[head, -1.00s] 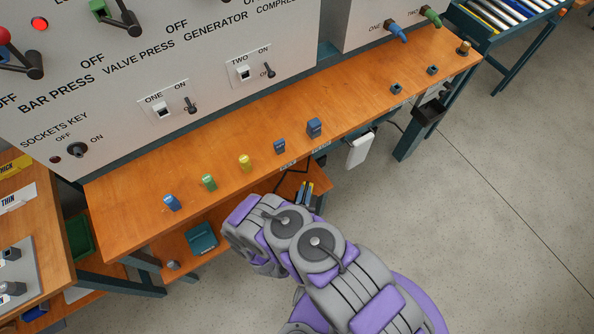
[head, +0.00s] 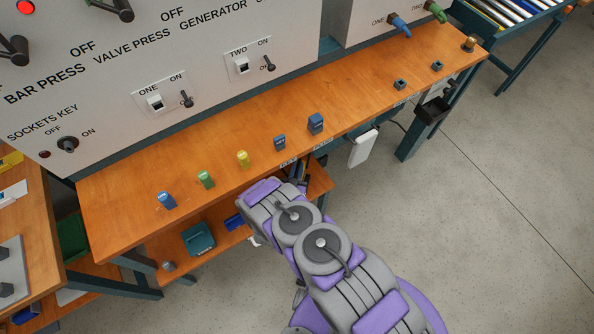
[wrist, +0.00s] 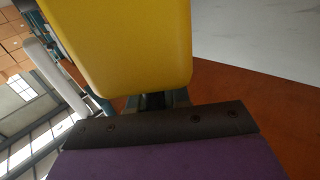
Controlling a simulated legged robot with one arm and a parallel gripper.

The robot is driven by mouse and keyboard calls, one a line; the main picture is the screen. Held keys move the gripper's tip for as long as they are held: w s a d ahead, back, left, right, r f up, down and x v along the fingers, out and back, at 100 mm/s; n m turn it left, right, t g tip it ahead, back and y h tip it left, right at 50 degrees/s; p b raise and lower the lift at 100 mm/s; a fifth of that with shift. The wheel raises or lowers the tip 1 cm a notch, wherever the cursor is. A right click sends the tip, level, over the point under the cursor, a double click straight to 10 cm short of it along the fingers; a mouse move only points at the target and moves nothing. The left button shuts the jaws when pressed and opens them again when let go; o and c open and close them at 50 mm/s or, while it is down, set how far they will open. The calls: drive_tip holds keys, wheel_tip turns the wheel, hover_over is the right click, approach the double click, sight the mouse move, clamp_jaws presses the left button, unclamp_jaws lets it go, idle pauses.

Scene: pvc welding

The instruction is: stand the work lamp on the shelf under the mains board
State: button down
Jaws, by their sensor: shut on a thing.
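A large yellow block-like body (wrist: 125,45), which looks like the work lamp, fills the top of the wrist view. My gripper (wrist: 155,102) is shut on it; the fingers are mostly hidden by the yellow body and the dark wrist edge. In the head view my gripper (head: 300,172) is at the front edge of the wooden worktop, largely behind my arm, and the lamp cannot be made out there. The mains board (head: 110,100) is the big grey panel with switches. Below the worktop runs a lower wooden shelf (head: 222,240).
A teal box (head: 198,238) and a blue item (head: 234,221) are on the lower shelf. A white box (head: 363,147) hangs under the worktop edge. The floor at right is clear.

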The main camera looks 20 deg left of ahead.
drive_tip(key=c, duration=1.1)
unclamp_jaws()
drive_tip(key=shift+f, duration=0.25)
drive_tip(key=s+d, duration=0.1)
drive_tip(key=s, duration=1.1)
drive_tip(key=shift+d, duration=0.1)
